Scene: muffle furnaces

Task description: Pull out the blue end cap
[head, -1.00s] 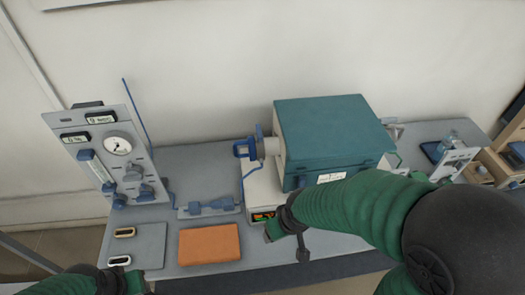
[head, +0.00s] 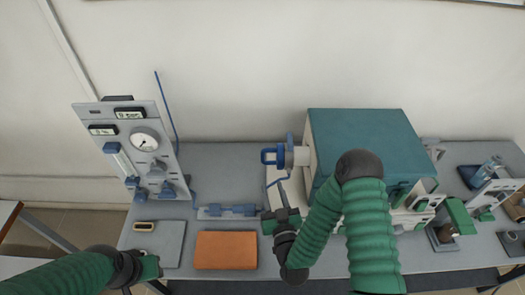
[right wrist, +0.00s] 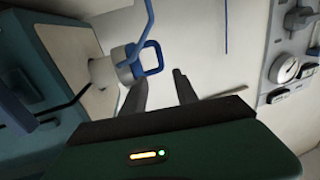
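The blue end cap (head: 271,155), with a loop-shaped handle, is on the left end of the pale tube (head: 301,156) that sticks out of the teal furnace (head: 365,145). It also shows in the right wrist view (right wrist: 151,58), just beyond the fingers. My right gripper (head: 282,192) is in front of and below the cap, apart from it. Its two dark fingers stand apart with nothing between them in the right wrist view (right wrist: 161,90). My left gripper (head: 150,270) is at the table's front left edge; its fingers are too unclear to judge.
A gas panel with a gauge (head: 146,141) and a thin blue hose stands at the left. An orange pad (head: 225,250) and a blue fitting (head: 230,211) lie left of my right gripper. Small equipment crowds the right side. Table space left of the cap is free.

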